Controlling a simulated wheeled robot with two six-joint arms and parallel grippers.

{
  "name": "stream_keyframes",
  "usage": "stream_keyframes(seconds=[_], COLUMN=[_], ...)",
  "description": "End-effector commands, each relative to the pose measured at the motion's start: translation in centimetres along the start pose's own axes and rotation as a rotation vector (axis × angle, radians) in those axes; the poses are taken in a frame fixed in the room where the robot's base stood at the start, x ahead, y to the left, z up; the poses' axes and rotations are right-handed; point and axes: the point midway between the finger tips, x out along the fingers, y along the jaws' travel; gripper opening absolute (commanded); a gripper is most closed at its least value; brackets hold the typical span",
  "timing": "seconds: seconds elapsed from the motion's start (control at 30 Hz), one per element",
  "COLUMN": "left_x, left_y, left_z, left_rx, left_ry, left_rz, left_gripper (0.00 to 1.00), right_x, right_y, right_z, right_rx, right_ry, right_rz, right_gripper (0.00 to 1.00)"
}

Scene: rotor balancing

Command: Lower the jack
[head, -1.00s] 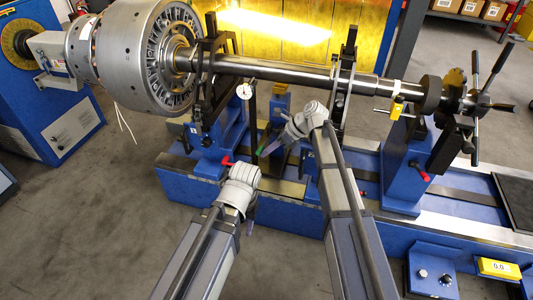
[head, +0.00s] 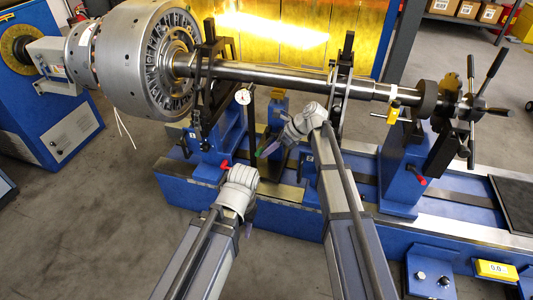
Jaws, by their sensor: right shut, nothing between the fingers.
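A blue block with a yellow top (head: 279,96) stands under the steel shaft (head: 300,75), between the two black-framed supports; it looks like the jack. My right gripper (head: 264,151) is just in front of and below it, pointing down and left. Its thin fingers are shut and empty, near the bed. My left gripper's wrist (head: 238,184) is lower and to the left, in front of the left support's red-handled lever (head: 225,164). The left fingers are mostly hidden behind the wrist. The jack's lower part is partly hidden by my right wrist.
The large rotor drum (head: 145,57) hangs at the left end of the shaft. A dial gauge (head: 243,97) is beside the left support. A handwheel (head: 481,103) is at the right. The blue bed (head: 190,190) runs below, with a control panel (head: 445,275) in front.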

Motion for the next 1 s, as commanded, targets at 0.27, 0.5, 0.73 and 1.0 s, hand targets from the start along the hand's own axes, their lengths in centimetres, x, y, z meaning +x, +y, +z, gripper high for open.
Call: stream_keyframes(seconds=[0.27,0.5,0.73,1.0], left_x=[3.2,1.2,-1.4,-3.4], left_y=[0.4,0.2,-0.2,-0.3], left_z=[-0.2,-0.1,0.1,0.2], left_rx=[0.005,0.004,-0.001,-0.004], left_ry=[0.002,0.001,0.0,-0.001], left_rz=[0.003,0.002,0.0,0.001], left_gripper=[0.5,0.5,0.5,0.5], right_x=[1.9,-0.8,-4.4,-7.5], right_y=[0.3,0.1,-0.4,-1.0], right_z=[-3.0,-3.1,-3.1,-3.4], right_rx=[-0.002,0.0,0.0,-0.001], right_ry=[0.006,0.011,0.012,0.013], right_rz=[0.002,0.002,0.003,0.004], right_gripper=[0.0,0.0,0.0,0.0])
